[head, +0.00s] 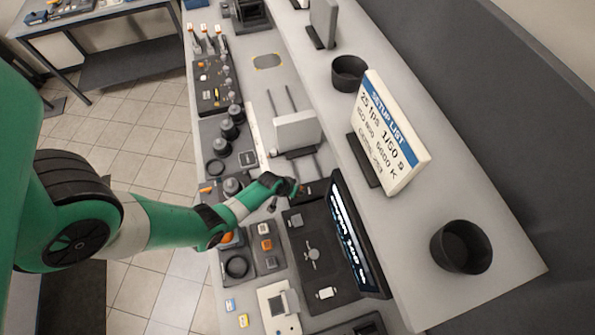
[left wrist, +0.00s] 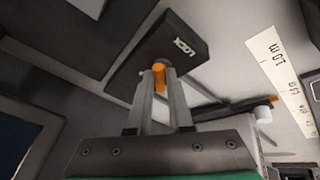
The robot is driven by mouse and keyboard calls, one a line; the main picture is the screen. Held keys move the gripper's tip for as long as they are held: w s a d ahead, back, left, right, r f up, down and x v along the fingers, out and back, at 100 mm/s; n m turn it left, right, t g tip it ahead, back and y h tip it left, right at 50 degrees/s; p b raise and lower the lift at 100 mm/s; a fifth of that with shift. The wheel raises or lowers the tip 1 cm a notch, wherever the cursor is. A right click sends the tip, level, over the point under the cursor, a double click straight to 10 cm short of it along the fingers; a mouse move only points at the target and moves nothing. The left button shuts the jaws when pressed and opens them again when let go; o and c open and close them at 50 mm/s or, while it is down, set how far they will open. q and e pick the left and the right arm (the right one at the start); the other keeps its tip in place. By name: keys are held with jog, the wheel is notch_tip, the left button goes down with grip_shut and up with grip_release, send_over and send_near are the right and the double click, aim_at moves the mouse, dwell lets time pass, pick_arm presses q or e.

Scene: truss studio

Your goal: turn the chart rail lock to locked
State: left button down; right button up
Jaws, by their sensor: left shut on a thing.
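My left gripper (head: 286,188) reaches in from the left to the console, just in front of the chart stand on its rails. In the left wrist view my fingertips (left wrist: 160,76) are closed on the orange lock lever (left wrist: 159,84). The lever stands at a dark block, the chart rail lock (left wrist: 185,35), with white "LOCK" lettering. In the head view the gripper largely hides the lever. The white chart (head: 298,130) stands upright on a dark base across two thin rails. My right gripper is not in view.
A tilted monitor (head: 356,240) stands close to the right of my gripper. Dark knobs (head: 228,128) line the console's left edge. A setup list sign (head: 388,135) and two black cups (head: 461,247) stand on the raised shelf. A scale strip (left wrist: 284,78) lies beside the lock.

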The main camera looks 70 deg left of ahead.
pick_arm(q)
jog(key=m, duration=0.1)
jog(key=m+h, duration=0.1)
jog(key=m, duration=0.1)
jog(key=m+h, duration=0.1)
jog(key=shift+a+b, duration=0.25)
jog(key=shift+b, duration=0.15)
jog(key=shift+a+f+m+h+p, duration=0.15)
jog(key=shift+m+h+p, duration=0.5)
jog(key=shift+m, duration=1.55)
jog(key=shift+h, duration=0.25)
jog(key=c, duration=0.8)
grip_release()
jog(key=shift+c, duration=0.2)
